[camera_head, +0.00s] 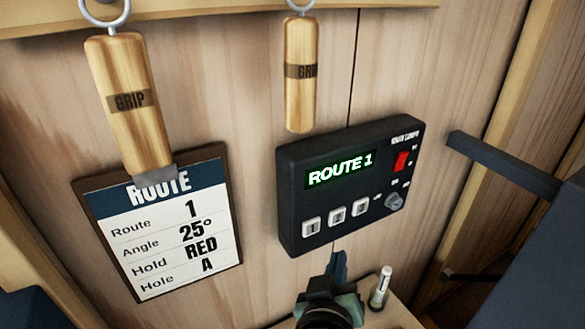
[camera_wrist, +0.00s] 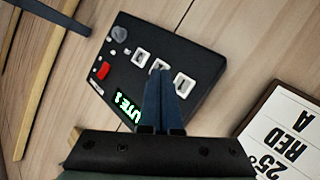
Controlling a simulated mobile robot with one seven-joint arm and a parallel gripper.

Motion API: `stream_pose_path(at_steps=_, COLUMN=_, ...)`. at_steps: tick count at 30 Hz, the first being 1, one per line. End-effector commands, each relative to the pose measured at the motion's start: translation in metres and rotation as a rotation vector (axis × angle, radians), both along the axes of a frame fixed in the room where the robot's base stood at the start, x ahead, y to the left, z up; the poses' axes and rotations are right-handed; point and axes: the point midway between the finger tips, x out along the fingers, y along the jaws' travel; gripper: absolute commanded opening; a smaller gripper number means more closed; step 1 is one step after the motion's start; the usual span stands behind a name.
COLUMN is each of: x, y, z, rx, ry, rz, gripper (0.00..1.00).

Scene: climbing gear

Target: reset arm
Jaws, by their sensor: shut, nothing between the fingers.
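My gripper (camera_wrist: 160,100) is shut and empty in the wrist view. Its blue fingers are together in front of the black control box (camera_wrist: 130,45), covering part of its face; whether they touch it cannot be told. In the head view my gripper (camera_head: 339,262) shows at the bottom, its tip just below the control box (camera_head: 345,185). The box is on the wooden wall, with a lit green display reading "ROUTE 1", several white buttons in a row, a red switch and a grey knob.
A route board (camera_head: 165,225) on the wall at left reads Route 1, Angle 25°, Hold RED, Hole A. Two wooden grips (camera_head: 130,103) and (camera_head: 300,75) hang above. A white marker (camera_head: 380,288) stands on a ledge right of my arm. A dark bar (camera_head: 503,163) juts at right.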

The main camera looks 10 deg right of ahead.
Motion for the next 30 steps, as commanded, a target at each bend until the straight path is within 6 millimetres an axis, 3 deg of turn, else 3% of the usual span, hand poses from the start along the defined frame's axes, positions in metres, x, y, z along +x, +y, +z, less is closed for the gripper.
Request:
stream_pose_path(at_steps=2, x=0.0, y=0.0, z=0.0, rx=0.0, ry=0.0, rz=0.0, gripper=0.0)
stream_pose_path(at_steps=5, x=0.008, y=0.007, z=0.021, rx=0.017, ry=-0.072, rz=0.017, gripper=0.0)
stream_pose_path(at_steps=8, x=0.017, y=0.02, z=0.063, rx=0.052, ry=-0.208, rz=0.051, gripper=0.0)
stream_pose_path(at_steps=13, x=0.017, y=0.05, z=0.163, rx=0.131, ry=-0.513, rz=0.145, gripper=0.0)
stream_pose_path(at_steps=18, x=-0.016, y=0.078, z=0.257, rx=0.203, ry=-0.813, rz=0.262, gripper=0.0)
stream_pose_path(at_steps=21, x=-0.044, y=0.092, z=0.301, rx=0.235, ry=-0.962, rz=0.33, gripper=0.0)
stream_pose_path(at_steps=25, x=-0.076, y=0.104, z=0.337, rx=0.264, ry=-1.097, rz=0.401, gripper=0.0)
stream_pose_path(at_steps=30, x=-0.095, y=0.111, z=0.357, rx=0.28, ry=-1.169, rz=0.444, gripper=0.0)
